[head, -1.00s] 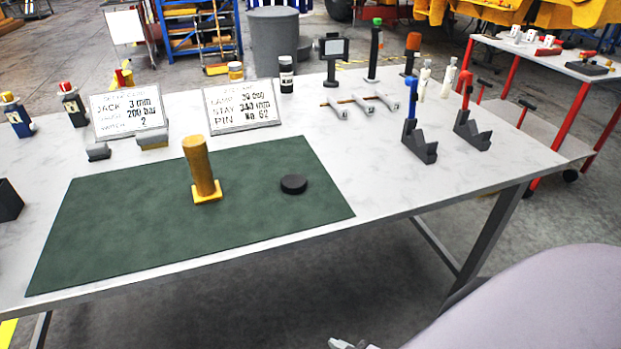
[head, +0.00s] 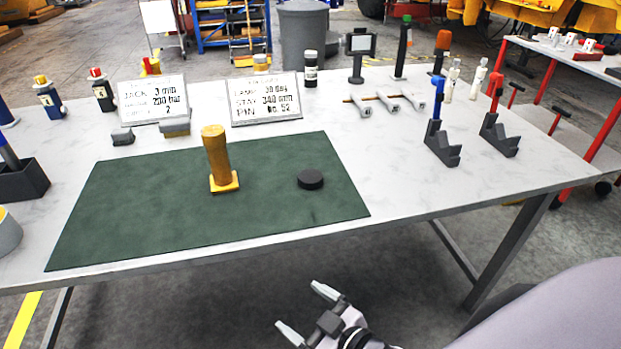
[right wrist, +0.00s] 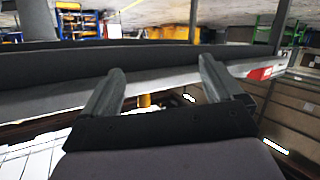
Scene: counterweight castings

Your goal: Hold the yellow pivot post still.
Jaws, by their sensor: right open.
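The yellow pivot post (head: 217,156) stands on its square yellow foot on the dark green mat (head: 130,220), slightly tilted in the head view. A black round puck (head: 310,179) lies on the mat to its right. My right gripper (head: 302,308) is open and empty, in front of the table's near edge and well apart from the post. The right wrist view shows its two fingers (right wrist: 160,80) spread with nothing between them. I cannot make out the post in that view. My left gripper is not in view.
Two lettered signs (head: 153,101) (head: 264,97) stand behind the mat. Grey clamps (head: 385,103) and dark angled blocks (head: 441,147) stand to the right. A dark bin (head: 22,181) is at the left. The table's front edge (head: 300,231) lies between my right gripper and the mat.

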